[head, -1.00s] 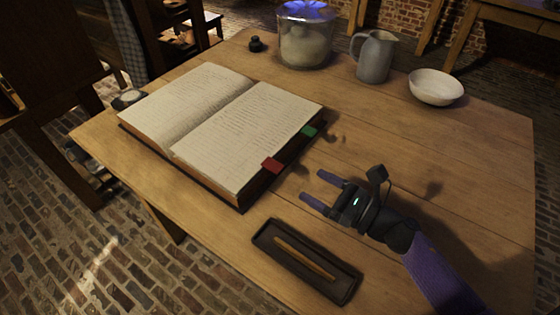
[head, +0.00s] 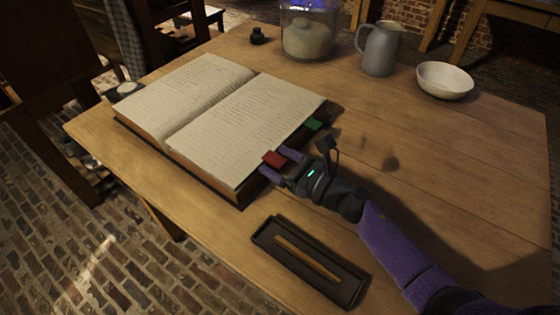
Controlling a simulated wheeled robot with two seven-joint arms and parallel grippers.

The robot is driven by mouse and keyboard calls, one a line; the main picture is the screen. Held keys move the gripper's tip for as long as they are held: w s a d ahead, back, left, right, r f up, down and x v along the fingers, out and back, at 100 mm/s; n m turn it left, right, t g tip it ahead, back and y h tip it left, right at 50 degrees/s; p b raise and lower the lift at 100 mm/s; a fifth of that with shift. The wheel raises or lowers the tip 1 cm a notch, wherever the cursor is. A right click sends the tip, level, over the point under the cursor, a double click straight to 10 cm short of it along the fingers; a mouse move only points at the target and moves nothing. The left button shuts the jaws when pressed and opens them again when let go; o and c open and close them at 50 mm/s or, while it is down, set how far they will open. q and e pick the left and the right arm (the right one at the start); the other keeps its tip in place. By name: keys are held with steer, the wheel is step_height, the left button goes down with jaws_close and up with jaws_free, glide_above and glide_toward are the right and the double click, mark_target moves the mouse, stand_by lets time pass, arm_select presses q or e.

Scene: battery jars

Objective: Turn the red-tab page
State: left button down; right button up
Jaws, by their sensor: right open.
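The open book (head: 220,120) lies on the wooden table with handwritten pages. A red tab (head: 274,158) sticks out of its right page edge. A green tab (head: 313,124) sticks out farther up the same edge. My right gripper (head: 278,164) is at the red tab, with its purple fingers apart, one on the far side and one on the near side of it. The jaws are open, and I cannot tell whether either finger touches the tab or the book. My left gripper is not in view.
A dark tray (head: 311,262) with a wooden stylus (head: 307,259) lies in front of the book. A glass jar (head: 308,35), a grey jug (head: 380,50), a white bowl (head: 444,80) and a small black inkwell (head: 257,36) stand at the back. The table's right side is clear.

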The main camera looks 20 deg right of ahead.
jaws_close()
stand_by(0.8)
stand_by(0.5)
